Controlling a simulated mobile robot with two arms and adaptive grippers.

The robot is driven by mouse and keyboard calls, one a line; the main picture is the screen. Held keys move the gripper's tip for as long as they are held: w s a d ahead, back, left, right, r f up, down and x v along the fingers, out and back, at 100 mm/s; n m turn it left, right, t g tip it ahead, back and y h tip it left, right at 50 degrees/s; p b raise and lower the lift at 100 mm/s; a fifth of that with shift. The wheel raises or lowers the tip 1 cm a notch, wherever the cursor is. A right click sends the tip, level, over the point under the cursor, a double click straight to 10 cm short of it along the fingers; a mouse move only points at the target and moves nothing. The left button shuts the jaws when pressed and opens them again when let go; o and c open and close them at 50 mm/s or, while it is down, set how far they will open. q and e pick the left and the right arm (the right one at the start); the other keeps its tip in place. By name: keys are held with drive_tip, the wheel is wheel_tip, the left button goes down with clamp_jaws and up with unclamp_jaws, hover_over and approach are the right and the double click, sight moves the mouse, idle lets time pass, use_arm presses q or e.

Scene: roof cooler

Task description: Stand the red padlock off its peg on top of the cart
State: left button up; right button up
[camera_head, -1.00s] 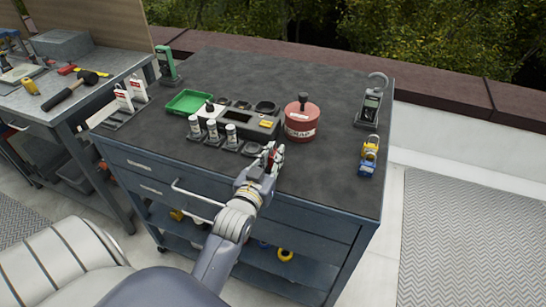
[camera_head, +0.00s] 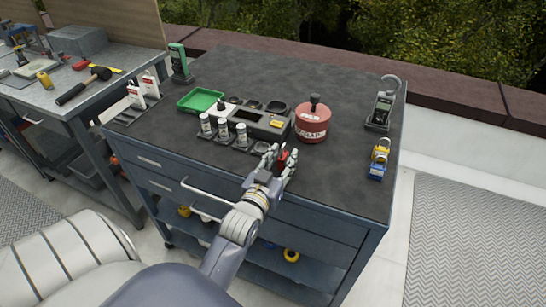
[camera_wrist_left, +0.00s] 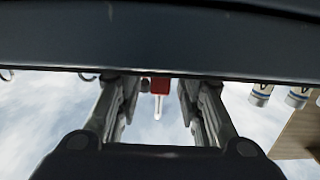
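My left gripper (camera_head: 281,161) is over the front edge area of the cart top (camera_head: 345,175). The small red padlock (camera_head: 283,157) is between its fingers, partly hidden by them. In the left wrist view the red body (camera_wrist_left: 160,85) shows between the spread fingers, with a gap on each side, so the gripper looks open around it. A pale thin part extends from the red body toward the sky side. I cannot tell whether its base touches the cart top. A peg for it is not clearly visible. My right gripper is not in view.
A red lidded canister (camera_head: 313,122) stands just behind and right of the gripper. White bottles (camera_head: 223,129) and a grey tray unit (camera_head: 262,122) are to the left. Yellow and blue padlocks (camera_head: 379,160) stand at the right edge. The front right cart top is clear.

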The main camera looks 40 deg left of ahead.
use_arm(q)
drive_tip(key=v, duration=1.1)
drive_tip(key=shift+s+b, duration=0.15)
drive_tip(key=shift+b, duration=0.3)
